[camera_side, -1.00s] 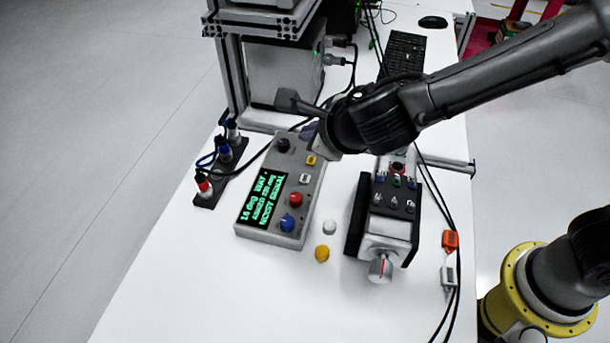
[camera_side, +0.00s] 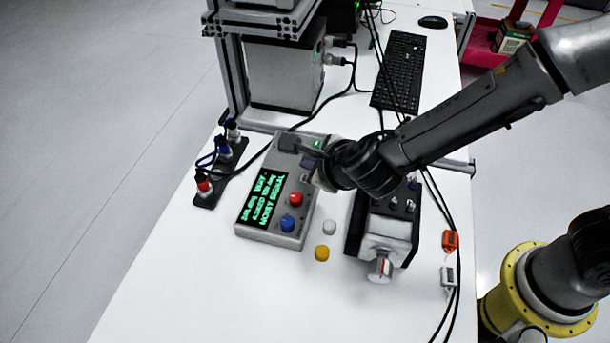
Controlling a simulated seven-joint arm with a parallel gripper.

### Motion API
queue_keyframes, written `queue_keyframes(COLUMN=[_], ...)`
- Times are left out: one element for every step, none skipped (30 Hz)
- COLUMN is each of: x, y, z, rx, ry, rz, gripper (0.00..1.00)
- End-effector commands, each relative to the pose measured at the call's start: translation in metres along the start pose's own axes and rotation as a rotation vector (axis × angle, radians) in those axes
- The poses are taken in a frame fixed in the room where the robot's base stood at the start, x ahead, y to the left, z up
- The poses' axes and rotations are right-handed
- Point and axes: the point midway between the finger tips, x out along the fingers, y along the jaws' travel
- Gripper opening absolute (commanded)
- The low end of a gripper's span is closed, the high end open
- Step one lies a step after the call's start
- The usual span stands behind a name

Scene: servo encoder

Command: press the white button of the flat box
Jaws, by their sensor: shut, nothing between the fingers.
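The flat grey box (camera_side: 262,234) lies on the white table, with a dark screen (camera_side: 264,200) of green text, a red knob (camera_side: 296,199) and a blue knob (camera_side: 288,223). Its small white button (camera_side: 304,178) shows only in part, just above the red knob and close to my gripper. My gripper (camera_side: 307,162) is shut and empty over the upper right part of the box. It hides the yellow button and most of the black knob. I cannot tell whether the fingertips touch the box.
Loose white (camera_side: 329,227) and yellow (camera_side: 322,253) caps lie right of the box. A black device with a silver knob (camera_side: 380,268) stands further right, partly under my arm. A connector strip (camera_side: 207,198) is at left. The table front is clear.

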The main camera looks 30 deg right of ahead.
Motion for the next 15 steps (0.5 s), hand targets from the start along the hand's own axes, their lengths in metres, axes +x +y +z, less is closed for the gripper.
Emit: queue_keyframes(x=[0.0034,0.0049,0.0067,0.0078,0.0087,0.0095,0.0100,0.0103,0.0106,0.0107,0.0108,0.0108,0.0107,0.0107,0.0107], y=[0.0025,0.0036,0.0049,0.0057,0.0064,0.0070,0.0074,0.0077,0.0079,0.0080,0.0080,0.0080,0.0080,0.0080,0.0079], z=[-0.0026,-0.0038,-0.0053,-0.0061,-0.0067,-0.0073,-0.0076,-0.0078,-0.0080,-0.0080,-0.0081,-0.0080,-0.0080,-0.0080,-0.0080], rx=[-0.002,-0.002,-0.001,-0.002,-0.002,-0.001,-0.001,0.000,0.001,0.001,0.001,0.001,0.001,0.000,0.000], ry=[0.001,0.001,0.002,0.001,0.001,0.001,0.001,0.001,0.000,0.000,0.000,0.000,0.000,0.000,0.000], rz=[0.000,0.000,0.000,0.000,0.000,0.000,0.000,0.000,0.001,0.001,0.001,0.001,0.001,0.001,0.001], gripper=[0.00,0.00,0.00,0.00,0.00,0.00,0.00,0.00,0.00,0.00,0.00,0.00,0.00,0.00,0.00])
